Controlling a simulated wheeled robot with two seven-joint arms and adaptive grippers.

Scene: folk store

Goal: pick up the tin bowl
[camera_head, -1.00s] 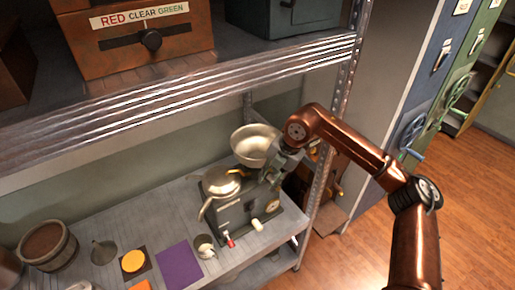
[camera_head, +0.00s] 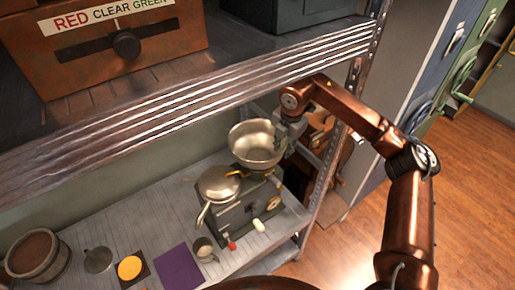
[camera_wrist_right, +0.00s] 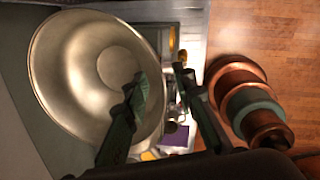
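The tin bowl (camera_head: 257,143) is a wide, shiny, empty metal bowl. It sits upright on top of a dark green machine (camera_head: 236,212) on the lower shelf. My right gripper (camera_head: 291,133) is at the bowl's right rim in the head view. In the right wrist view the bowl (camera_wrist_right: 85,75) fills the left side. The right gripper's two fingers (camera_wrist_right: 160,82) are apart there, with one over the bowl's inside and the other beyond its rim. Whether they touch the rim cannot be told. My left gripper is not in view.
An upper shelf edge (camera_head: 190,95) and a metal post (camera_head: 335,180) stand close to the bowl and right arm. A round metal pan (camera_head: 218,183) is left of the bowl. A small cup (camera_head: 205,250), purple mat (camera_head: 180,268) and wooden tub (camera_head: 38,257) are on the lower shelf.

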